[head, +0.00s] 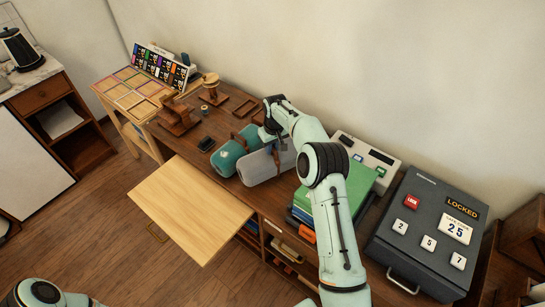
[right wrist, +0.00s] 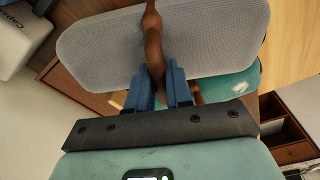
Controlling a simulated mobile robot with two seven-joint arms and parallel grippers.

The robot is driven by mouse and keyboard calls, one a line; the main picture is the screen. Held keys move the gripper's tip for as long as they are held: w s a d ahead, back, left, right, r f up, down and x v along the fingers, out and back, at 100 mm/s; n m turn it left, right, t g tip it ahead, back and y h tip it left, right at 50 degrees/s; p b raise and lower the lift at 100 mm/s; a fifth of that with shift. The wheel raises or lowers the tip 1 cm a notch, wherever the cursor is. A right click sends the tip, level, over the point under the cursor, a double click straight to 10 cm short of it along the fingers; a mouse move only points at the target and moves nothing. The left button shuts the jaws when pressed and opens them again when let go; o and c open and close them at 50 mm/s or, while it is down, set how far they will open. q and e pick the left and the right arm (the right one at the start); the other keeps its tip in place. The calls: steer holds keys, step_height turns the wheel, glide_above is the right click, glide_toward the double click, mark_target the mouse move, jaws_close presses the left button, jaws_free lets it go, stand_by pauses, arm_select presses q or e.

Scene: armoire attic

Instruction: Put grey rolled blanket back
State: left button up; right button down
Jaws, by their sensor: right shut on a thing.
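The grey rolled blanket (head: 258,168) is at the middle of the brown desk, beside a teal rolled blanket (head: 226,157). In the right wrist view the grey blanket (right wrist: 95,48) lies across the top, with a brown strap (right wrist: 153,40) around its middle. My right gripper (right wrist: 160,85) is shut on that strap. In the head view its arm reaches over the desk from the lower right and hides part of the blanket. I cannot tell whether the blanket touches the desk. My left gripper is out of view; only part of my left arm shows at the lower left.
A pale wood panel (head: 190,208) juts from the desk front. A green-topped stack (head: 357,187) and a dark locked box (head: 425,235) stand to the right. Wooden stands (head: 177,116) and a dark small object (head: 206,144) are to the left. The wall is close behind.

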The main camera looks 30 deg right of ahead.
steer(key=shift+f, duration=2.1)
steer(key=shift+w, duration=0.1)
steer(key=shift+f, duration=0.2)
steer(key=c, duration=1)
jaws_free()
steer(key=shift+c, duration=0.2)
steer(key=shift+r, duration=0.1)
steer(key=r, duration=0.4)
steer(key=s+r, duration=0.1)
steer(key=r, duration=0.7)
steer(key=shift+s, duration=0.3)
steer(key=shift+f, duration=0.1)
